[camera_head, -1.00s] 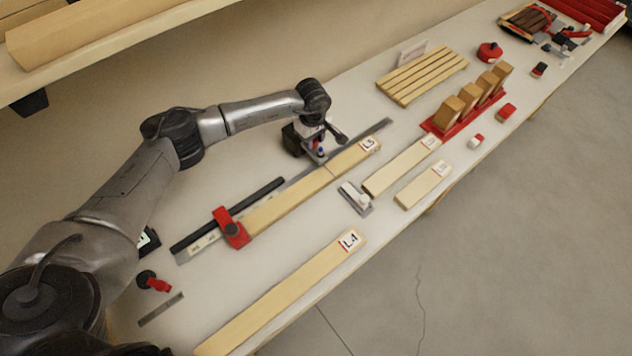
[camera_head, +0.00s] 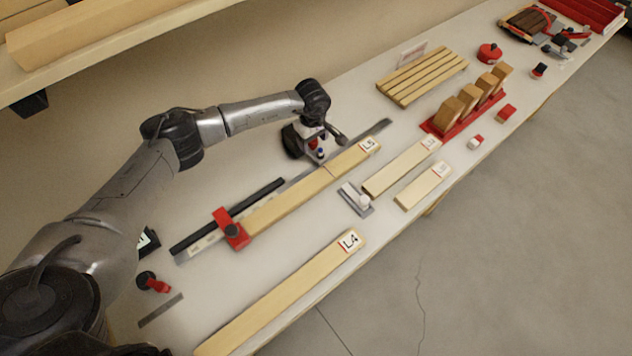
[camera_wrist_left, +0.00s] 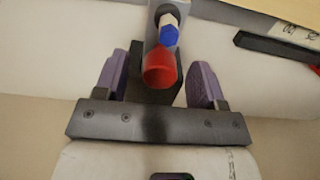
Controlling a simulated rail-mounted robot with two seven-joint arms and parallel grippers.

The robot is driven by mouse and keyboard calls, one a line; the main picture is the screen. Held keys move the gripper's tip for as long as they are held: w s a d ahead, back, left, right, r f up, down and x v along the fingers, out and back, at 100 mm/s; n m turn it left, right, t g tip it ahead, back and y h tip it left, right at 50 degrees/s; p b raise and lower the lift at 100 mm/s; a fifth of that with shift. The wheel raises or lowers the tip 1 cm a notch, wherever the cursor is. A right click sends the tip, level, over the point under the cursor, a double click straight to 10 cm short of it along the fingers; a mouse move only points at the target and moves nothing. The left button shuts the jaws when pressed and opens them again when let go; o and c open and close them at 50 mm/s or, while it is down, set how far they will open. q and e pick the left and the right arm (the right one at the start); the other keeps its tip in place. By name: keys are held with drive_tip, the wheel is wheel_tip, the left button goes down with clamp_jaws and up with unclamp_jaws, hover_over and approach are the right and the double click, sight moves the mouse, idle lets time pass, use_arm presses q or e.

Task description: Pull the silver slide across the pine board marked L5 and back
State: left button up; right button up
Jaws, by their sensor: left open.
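The pine board marked L5 (camera_head: 290,200) lies lengthwise on the bench, with a thin line across it near its labelled end. At its back edge, beside that line, a small silver part with red and blue details, which looks like the silver slide (camera_head: 318,154), is partly covered by my left gripper (camera_head: 311,143). In the left wrist view, the slide's grey stem with a blue band and red end (camera_wrist_left: 160,66) lies between the purple finger pads of my left gripper (camera_wrist_left: 157,82). The fingers are open, with a gap on each side. My right gripper is out of view.
A red clamp (camera_head: 231,229) sits across the near end of the L5 board. A plate with a white knob (camera_head: 357,198) lies in front. The L4 board (camera_head: 285,292) lies nearer the bench edge; a slatted rack (camera_head: 423,75) and red block stand (camera_head: 468,113) are farther right.

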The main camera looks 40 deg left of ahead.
use_arm(q)
drive_tip(key=shift+r+p, duration=1.6)
drive_tip(key=shift+r, duration=1.05)
drive_tip(key=shift+r+p, duration=1.05)
drive_tip(key=shift+r, duration=0.8)
